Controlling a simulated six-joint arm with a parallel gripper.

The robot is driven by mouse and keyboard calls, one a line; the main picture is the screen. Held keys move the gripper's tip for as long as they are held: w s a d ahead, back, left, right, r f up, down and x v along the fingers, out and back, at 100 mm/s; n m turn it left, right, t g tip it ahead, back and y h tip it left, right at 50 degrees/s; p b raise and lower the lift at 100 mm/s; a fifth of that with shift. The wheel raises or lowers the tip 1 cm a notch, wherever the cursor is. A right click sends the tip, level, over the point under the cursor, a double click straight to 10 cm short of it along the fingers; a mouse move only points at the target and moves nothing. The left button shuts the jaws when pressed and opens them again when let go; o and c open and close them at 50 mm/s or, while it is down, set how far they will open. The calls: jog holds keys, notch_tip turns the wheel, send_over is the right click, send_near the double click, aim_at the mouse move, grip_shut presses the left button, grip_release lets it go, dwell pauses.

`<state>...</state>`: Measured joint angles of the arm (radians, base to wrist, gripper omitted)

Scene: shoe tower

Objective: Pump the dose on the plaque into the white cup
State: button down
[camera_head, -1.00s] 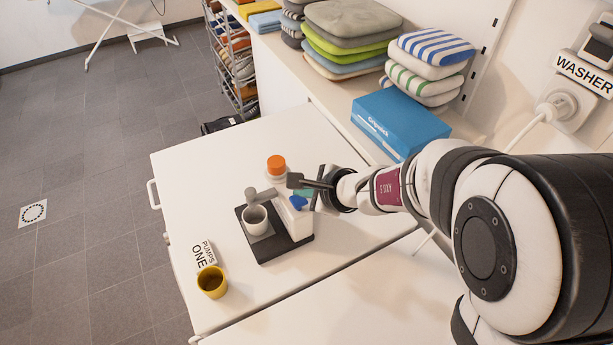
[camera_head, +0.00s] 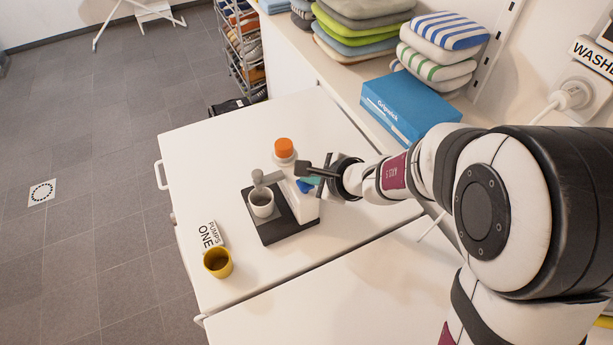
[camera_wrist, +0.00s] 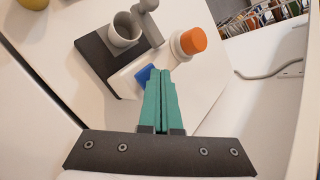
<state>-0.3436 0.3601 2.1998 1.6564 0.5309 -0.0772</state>
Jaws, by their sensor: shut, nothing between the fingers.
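A white dispenser (camera_head: 306,208) with an orange cap (camera_head: 284,147) and a grey spout (camera_head: 266,178) stands on a black tray (camera_head: 285,232). The white cup (camera_head: 262,207) stands on the tray below the spout; it also shows in the wrist view (camera_wrist: 124,32). The plaque (camera_head: 209,235) reads "PUMPS ONE". My gripper (camera_wrist: 160,76) is shut and empty, its teal fingers together. Its tips are at a blue patch (camera_wrist: 144,74) on the dispenser, partly hiding it; I cannot tell if they touch.
A yellow cup (camera_head: 218,263) stands near the plaque, at the table's left edge. A blue box (camera_head: 410,105) and stacked cushions (camera_head: 445,50) lie on the shelf behind.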

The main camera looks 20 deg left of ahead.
aim_at(310, 186)
jog(key=shift+f, duration=0.5)
jog(key=shift+r, duration=0.15)
dwell(0.4)
jog(key=shift+r, duration=1.1)
jog(key=shift+r, duration=2.5)
